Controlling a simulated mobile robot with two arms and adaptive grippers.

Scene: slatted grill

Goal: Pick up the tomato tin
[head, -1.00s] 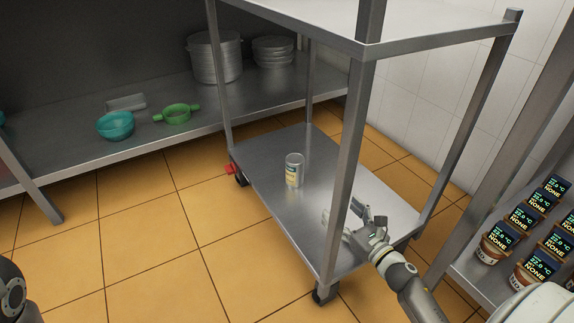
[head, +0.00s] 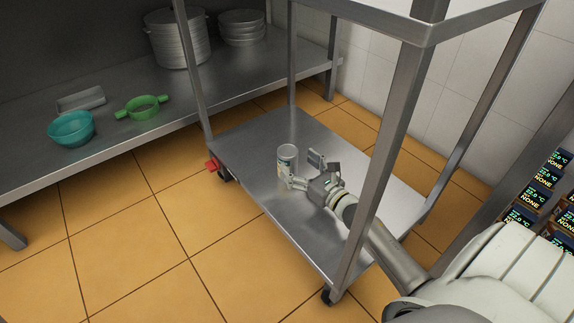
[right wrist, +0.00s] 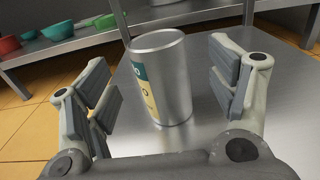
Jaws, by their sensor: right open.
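The tomato tin (head: 287,158) stands upright on the lower shelf (head: 252,143) of the metal cart. It is a silver can with a partly visible label. In the right wrist view the tin (right wrist: 168,80) stands between the two spread fingers, with a gap at each side. My right gripper (head: 303,170) is open, low over the shelf at the tin's right side, reaching in past the cart's front post. It also shows in the right wrist view (right wrist: 163,95). My left gripper is not in view.
A cart post (head: 388,150) stands close beside my right arm, and the cart's upper shelf (head: 360,20) is above. Behind is a steel shelf (head: 105,98) with a teal bowl (head: 71,128), a green pan (head: 143,107) and stacked metal dishes. Labelled tubs stand at the right.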

